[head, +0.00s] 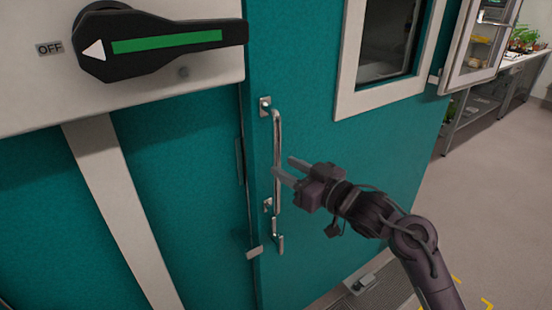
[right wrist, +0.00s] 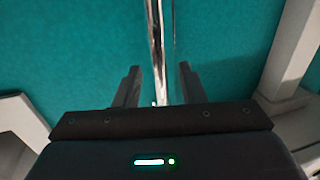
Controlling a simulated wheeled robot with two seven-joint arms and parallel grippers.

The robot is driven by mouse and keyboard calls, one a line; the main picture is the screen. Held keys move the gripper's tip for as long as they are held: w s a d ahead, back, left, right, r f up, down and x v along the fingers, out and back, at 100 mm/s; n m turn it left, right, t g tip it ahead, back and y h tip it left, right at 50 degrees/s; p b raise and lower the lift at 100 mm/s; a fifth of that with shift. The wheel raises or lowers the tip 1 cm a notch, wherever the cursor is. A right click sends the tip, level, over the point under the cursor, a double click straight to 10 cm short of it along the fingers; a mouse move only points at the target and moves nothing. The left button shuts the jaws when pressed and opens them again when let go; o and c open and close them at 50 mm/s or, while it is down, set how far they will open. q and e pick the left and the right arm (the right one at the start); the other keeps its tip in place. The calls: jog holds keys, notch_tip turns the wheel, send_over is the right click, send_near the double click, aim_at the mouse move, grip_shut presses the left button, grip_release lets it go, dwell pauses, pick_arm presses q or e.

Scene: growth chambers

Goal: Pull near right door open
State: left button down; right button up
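The teal door (head: 330,160) has a window with a pale frame and a vertical metal bar handle (head: 277,135) near its left edge. A narrow dark seam runs along that edge; I cannot tell if the door stands slightly ajar. My right gripper (head: 284,166) is at the handle's middle, its fingers pointing left towards the bar. In the right wrist view the fingers are apart, and the bar (right wrist: 157,50) runs between them with gaps on both sides. My left gripper is not in view.
A big black lever (head: 160,45) with a green stripe is on the white panel at upper left, beside an OFF label (head: 49,48). A small latch (head: 278,240) sits below the handle. Open floor (head: 480,210) lies to the right, with shelving (head: 490,105) behind.

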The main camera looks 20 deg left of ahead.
aim_at(280, 165)
jog(key=x, duration=0.4)
jog(key=shift+w+f+p, duration=0.1)
jog(key=shift+p, duration=0.2)
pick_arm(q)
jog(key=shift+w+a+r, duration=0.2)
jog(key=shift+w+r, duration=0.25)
pick_arm(e)
grip_shut()
